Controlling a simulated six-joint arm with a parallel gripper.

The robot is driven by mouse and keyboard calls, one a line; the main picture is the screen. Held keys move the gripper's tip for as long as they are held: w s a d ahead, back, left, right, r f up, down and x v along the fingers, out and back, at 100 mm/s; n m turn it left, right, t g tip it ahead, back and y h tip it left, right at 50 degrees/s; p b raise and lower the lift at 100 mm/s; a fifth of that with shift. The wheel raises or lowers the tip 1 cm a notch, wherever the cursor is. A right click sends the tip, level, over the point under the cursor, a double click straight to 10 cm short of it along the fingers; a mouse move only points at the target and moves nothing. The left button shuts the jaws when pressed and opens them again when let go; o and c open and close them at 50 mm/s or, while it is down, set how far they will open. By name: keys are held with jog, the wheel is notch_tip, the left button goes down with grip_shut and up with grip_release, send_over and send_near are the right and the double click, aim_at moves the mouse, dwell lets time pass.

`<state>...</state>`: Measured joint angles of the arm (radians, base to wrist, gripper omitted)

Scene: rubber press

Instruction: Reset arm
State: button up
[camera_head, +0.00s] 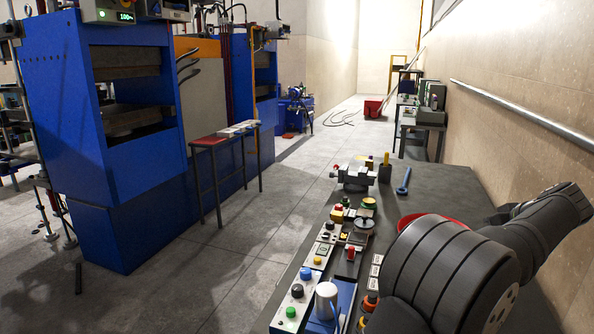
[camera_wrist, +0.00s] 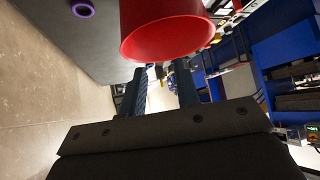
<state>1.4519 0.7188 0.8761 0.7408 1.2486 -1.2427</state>
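In the wrist view, the two dark fingers of my gripper (camera_wrist: 160,78) stand apart, and I see nothing held between them. A red round container (camera_wrist: 165,25) shows just beyond the fingertips in the picture; I cannot tell how far apart they are in depth. In the head view, my dark grey arm (camera_head: 440,275) fills the lower right and reaches over the dark workbench (camera_head: 455,185) toward the wall. The red container's rim (camera_head: 428,218) shows partly behind my arm. My gripper's fingers cannot be seen there.
A control panel with buttons (camera_head: 318,262) and a grey metal fixture (camera_head: 354,177) line the bench's left edge. A purple ring (camera_wrist: 83,8) shows in the wrist view. The blue press (camera_head: 130,150) stands left; the wall closes the right side.

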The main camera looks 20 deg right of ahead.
jog(key=s+a+f+m+h, duration=0.1)
jog(key=s+a+f, duration=0.1)
jog(key=a, duration=0.9)
jog(key=shift+f, duration=0.45)
